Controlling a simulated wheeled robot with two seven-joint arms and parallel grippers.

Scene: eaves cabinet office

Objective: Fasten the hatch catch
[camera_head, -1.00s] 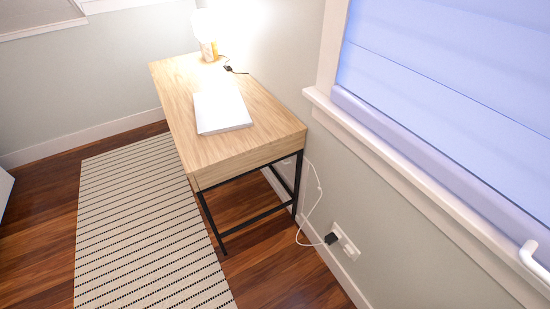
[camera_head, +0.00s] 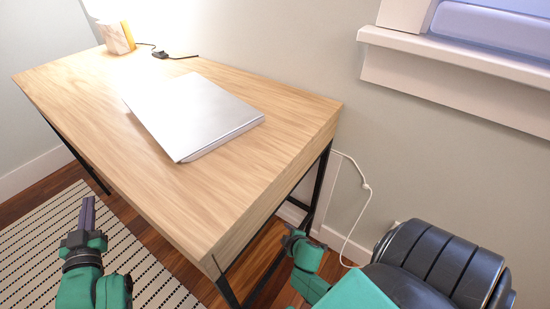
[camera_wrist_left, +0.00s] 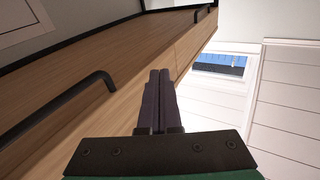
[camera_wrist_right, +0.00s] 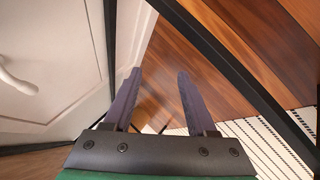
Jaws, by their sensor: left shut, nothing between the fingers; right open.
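I cannot make out a hatch or its catch for certain in any view. My left gripper (camera_head: 88,212) is at the lower left of the head view, in front of the desk and over the rug. Its two dark fingers are together and empty in the left wrist view (camera_wrist_left: 158,95). My right gripper (camera_head: 292,238) is low beside the desk's near right end, partly hidden by my own arm. Its fingers are spread with nothing between them in the right wrist view (camera_wrist_right: 159,90). A white panel (camera_wrist_right: 65,65) with a white handle (camera_wrist_right: 18,84) shows there at left.
A striped rug (camera_head: 35,240) lies below. A white cable (camera_head: 350,215) hangs by the wall. The left wrist view shows wooden furniture with a black handle (camera_wrist_left: 65,105).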

